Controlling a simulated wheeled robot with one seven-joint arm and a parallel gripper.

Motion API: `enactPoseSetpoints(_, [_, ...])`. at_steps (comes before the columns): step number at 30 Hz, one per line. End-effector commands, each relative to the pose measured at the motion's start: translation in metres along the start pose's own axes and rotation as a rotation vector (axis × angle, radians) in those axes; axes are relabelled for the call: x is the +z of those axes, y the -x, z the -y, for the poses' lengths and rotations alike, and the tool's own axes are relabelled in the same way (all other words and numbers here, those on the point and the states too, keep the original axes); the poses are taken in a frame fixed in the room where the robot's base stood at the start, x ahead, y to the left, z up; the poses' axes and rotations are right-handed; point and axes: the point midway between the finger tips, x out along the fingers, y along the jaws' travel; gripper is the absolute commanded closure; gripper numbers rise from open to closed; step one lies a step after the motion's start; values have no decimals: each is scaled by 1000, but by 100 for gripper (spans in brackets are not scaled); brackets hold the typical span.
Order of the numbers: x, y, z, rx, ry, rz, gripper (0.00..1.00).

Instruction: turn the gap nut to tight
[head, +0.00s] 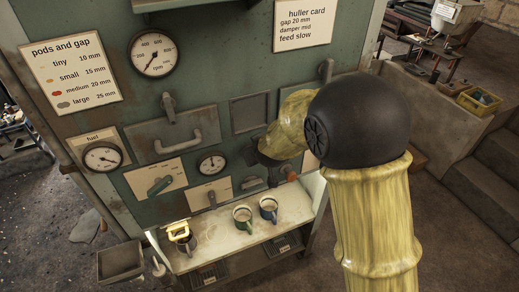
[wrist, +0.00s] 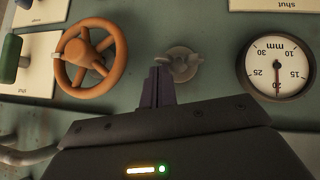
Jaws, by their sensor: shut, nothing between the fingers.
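In the wrist view a grey winged nut (wrist: 183,66), which looks like the gap nut, sits on the green panel. Its wings spread roughly left and right in the picture. My gripper (wrist: 158,80) has its dark fingers together with nothing between them. The fingertips show just below and left of the nut; I cannot tell whether they touch it. A round mm gauge (wrist: 278,70) sits right of the nut, upside down in this view, its needle near 20. In the head view my gripper (head: 262,155) is close to the panel, and my arm hides the nut and gauge.
An orange handwheel (wrist: 91,56) stands out left of the nut in the wrist view, with a green-handled lever (wrist: 10,58) beyond it. In the head view a shelf (head: 215,236) with several mugs juts out below. The huller card (head: 303,25) reads gap 20 mm.

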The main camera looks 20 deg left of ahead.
Motion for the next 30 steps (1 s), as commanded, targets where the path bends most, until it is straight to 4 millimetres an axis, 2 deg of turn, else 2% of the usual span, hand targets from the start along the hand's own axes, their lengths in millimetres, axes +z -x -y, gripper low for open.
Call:
enactPoseSetpoints(15, [-30, 30, -16, 6, -6, 2, 100])
enactPoseSetpoints(17, [-27, 34, -15, 7, -5, -1, 100])
enactPoseSetpoints(26, [-26, 76, -21, 5, -4, -2, 100])
enactPoseSetpoints(30, [-26, 100, -25, 5, -5, -1, 100])
